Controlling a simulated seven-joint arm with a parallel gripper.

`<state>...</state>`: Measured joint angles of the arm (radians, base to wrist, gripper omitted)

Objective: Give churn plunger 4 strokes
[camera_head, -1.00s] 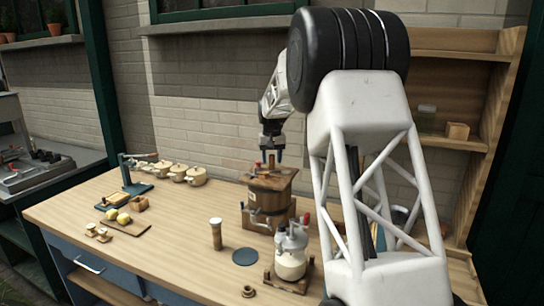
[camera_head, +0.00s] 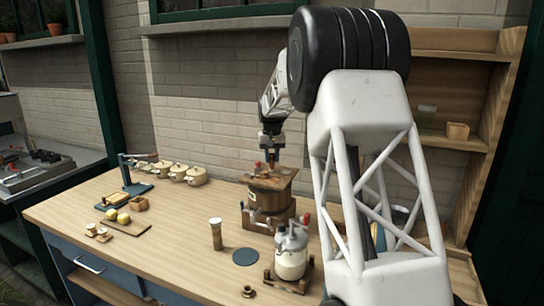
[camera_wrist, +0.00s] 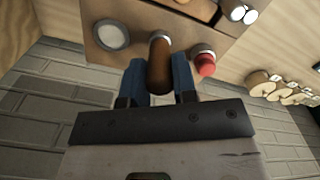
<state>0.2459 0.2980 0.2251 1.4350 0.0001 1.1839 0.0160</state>
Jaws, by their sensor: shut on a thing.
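The wooden churn (camera_head: 268,200) stands on the far middle part of the bench. Its lid carries a red knob, seen in the wrist view (camera_wrist: 205,64), and a round pale disc (camera_wrist: 112,36). My gripper (camera_head: 271,160) is right above the lid, pointing down. In the wrist view my gripper (camera_wrist: 160,80) has its two blue fingers shut on the brown wooden plunger handle (camera_wrist: 159,62), between the disc and the knob. The lower part of the plunger is hidden.
A glass jar with a metal top (camera_head: 291,252) stands right of the churn. Shelves (camera_head: 450,95) rise at the right.

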